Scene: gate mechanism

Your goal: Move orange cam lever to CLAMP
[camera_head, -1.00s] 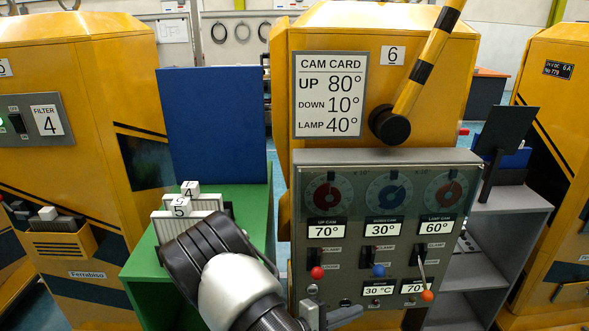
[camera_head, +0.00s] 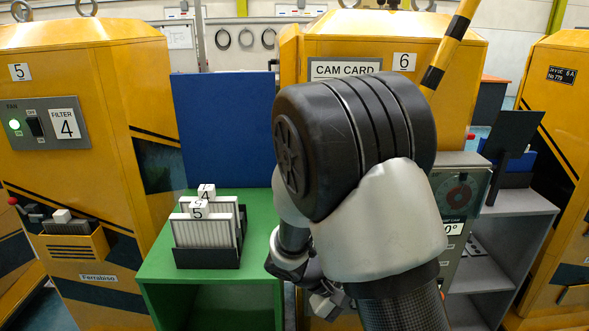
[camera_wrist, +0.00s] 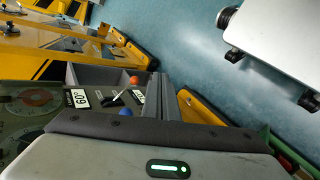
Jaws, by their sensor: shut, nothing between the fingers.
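The orange cam lever (camera_wrist: 134,80) shows in the wrist view as a pale rod with an orange ball at its lower, LOOSE end. It stands out of the grey panel, beside the 60° LAMP CAM label. In the head view my arm hides it. My gripper (camera_wrist: 160,78) shows in the wrist view as grey fingers, shut and empty. The fingers appear just beyond the orange ball, on its lower side on the panel; I cannot tell whether they touch it. The blue lever ball (camera_wrist: 125,113) shows close to my wrist housing.
A green stand (camera_head: 160,265) with filters 4 and 5 (camera_head: 207,245) is left of my arm. A grey shelf (camera_head: 520,205) stands right of the panel. Blue floor (camera_wrist: 200,45) is open beyond the fingers.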

